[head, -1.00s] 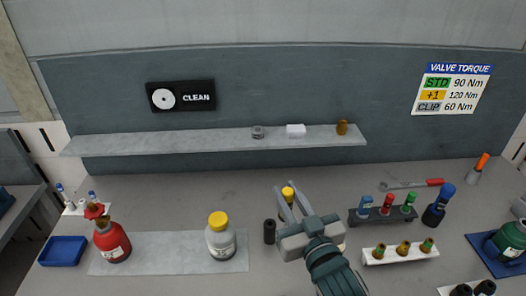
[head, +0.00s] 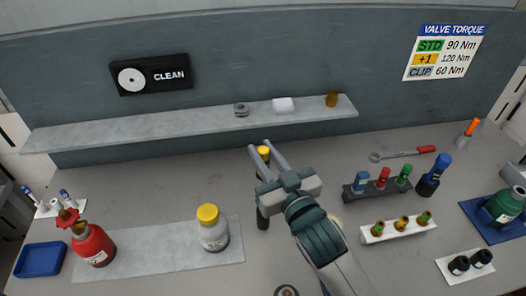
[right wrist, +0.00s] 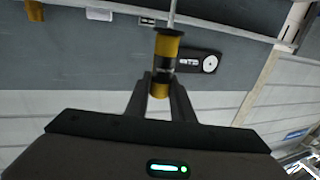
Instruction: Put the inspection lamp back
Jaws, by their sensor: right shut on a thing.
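My right gripper (head: 268,150) is raised over the middle of the bench, below the shelf in the head view. It is shut on a yellow-and-black cylinder with a thin rod, which looks like the inspection lamp (right wrist: 166,48). In the right wrist view the lamp sits between the fingertips, and the rod runs out of the top of the picture. In the head view only its yellow end (head: 263,152) shows between the fingers. A dark upright cylinder (head: 262,220) stands on the bench below the gripper, partly hidden by it. My left gripper is not in view.
A yellow-capped bottle (head: 212,232) stands on a grey mat (head: 150,262), left of the gripper. A red bottle (head: 93,246) and blue tray (head: 40,259) are farther left. Racks (head: 398,229) of small parts lie right. A shelf (head: 190,122) with small items runs behind.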

